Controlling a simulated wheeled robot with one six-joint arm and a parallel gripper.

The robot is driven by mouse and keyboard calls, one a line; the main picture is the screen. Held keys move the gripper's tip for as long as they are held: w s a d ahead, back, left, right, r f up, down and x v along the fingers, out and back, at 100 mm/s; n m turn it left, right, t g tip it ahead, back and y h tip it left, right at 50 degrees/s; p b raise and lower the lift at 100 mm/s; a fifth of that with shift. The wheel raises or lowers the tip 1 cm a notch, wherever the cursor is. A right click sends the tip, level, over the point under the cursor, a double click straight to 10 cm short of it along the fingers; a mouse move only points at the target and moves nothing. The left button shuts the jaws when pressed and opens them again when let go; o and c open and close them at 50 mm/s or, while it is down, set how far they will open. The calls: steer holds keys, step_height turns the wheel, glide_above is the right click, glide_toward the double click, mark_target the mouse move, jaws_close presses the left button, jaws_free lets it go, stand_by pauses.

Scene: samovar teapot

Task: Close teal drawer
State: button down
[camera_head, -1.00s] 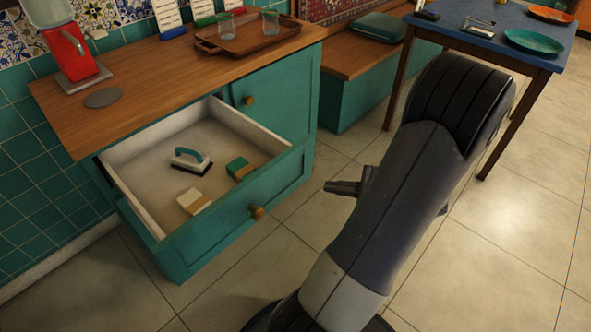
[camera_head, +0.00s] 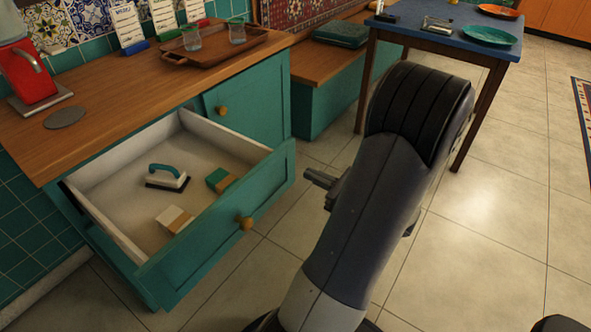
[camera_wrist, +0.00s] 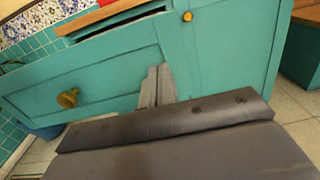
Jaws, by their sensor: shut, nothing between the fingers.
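The teal drawer (camera_head: 200,262) is pulled out of the wooden-topped cabinet and stands open. Its front carries a brass knob (camera_head: 245,222). Inside lie a teal-handled brush (camera_head: 168,178) and two small two-coloured blocks, one white and tan (camera_head: 175,218), one green and tan (camera_head: 219,180). In the head view my gripper (camera_head: 308,174) is shut and empty, to the right of the drawer front, over the floor. In the wrist view the shut fingers (camera_wrist: 158,80) point toward the teal drawer front (camera_wrist: 110,75), with its knob (camera_wrist: 67,98) to their left. I cannot tell whether they touch it.
A teal cupboard door (camera_head: 245,112) is beside the drawer. The countertop (camera_head: 110,110) holds a tray (camera_head: 215,52) with glasses and a red machine (camera_head: 28,75). A bench (camera_head: 330,80) and a blue table (camera_head: 450,40) stand behind.

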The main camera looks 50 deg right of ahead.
mark_target(285, 163)
steer(key=shift+w+a+b, duration=0.15)
steer(key=shift+w+b, duration=0.15)
steer(key=shift+w, duration=1.15)
steer(key=shift+w+a+b, duration=0.1)
steer(key=shift+w+b, duration=0.2)
steer(key=shift+w, duration=1.1)
